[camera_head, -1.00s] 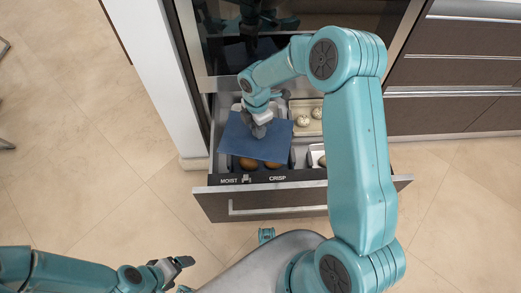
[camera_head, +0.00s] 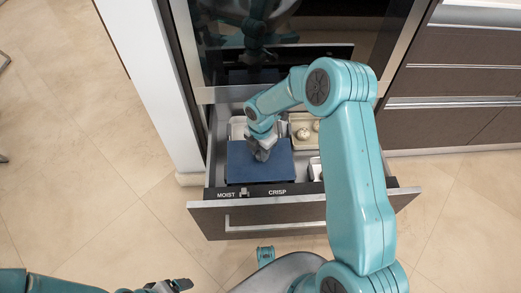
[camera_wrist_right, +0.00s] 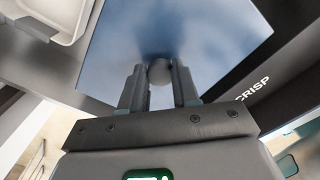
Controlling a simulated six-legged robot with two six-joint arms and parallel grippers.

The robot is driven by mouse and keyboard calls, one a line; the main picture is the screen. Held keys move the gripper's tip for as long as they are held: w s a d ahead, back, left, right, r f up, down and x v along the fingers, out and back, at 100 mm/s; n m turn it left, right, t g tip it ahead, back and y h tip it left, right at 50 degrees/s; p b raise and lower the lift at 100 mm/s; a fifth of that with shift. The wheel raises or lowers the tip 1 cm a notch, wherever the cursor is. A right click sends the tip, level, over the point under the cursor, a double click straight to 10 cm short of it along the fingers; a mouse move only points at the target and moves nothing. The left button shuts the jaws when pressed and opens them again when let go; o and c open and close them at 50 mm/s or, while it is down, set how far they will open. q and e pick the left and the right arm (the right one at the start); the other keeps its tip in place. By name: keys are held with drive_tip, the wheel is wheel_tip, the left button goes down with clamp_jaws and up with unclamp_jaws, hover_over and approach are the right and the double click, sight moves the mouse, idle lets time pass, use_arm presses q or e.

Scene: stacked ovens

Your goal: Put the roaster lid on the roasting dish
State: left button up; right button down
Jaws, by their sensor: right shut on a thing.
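The roaster lid is a flat dark blue panel (camera_head: 242,170) over the front left of the open drawer, and it fills the upper middle of the right wrist view (camera_wrist_right: 215,32). My right gripper (camera_head: 262,152) is above it, shut on the lid's round grey knob (camera_wrist_right: 159,72).
The open warming drawer (camera_head: 320,205) is marked MOIST and CRISP on its front edge. A beige tray with pale round items (camera_head: 304,130) sits at the back right, and a white dish (camera_head: 316,168) sits at the right. An oven door (camera_head: 300,50) rises behind.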

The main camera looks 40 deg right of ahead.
sight(260, 162)
wheel_tip(260, 162, down, 4)
drive_tip(key=b, duration=0.2)
drive_tip(key=shift+f+b, duration=0.2)
drive_tip(key=shift+b, duration=0.15)
drive_tip(key=shift+f, duration=0.15)
drive_tip(key=shift+p, duration=0.3)
idle(1.0)
drive_tip(key=shift+f+b, duration=0.9)
drive_tip(key=shift+f, duration=0.25)
drive_tip(key=c, duration=0.8)
unclamp_jaws()
drive_tip(key=shift+o, duration=0.2)
drive_tip(key=shift+r, duration=0.3)
wheel_tip(260, 162, up, 16)
drive_tip(key=p, duration=0.5)
drive_tip(key=shift+p, duration=0.35)
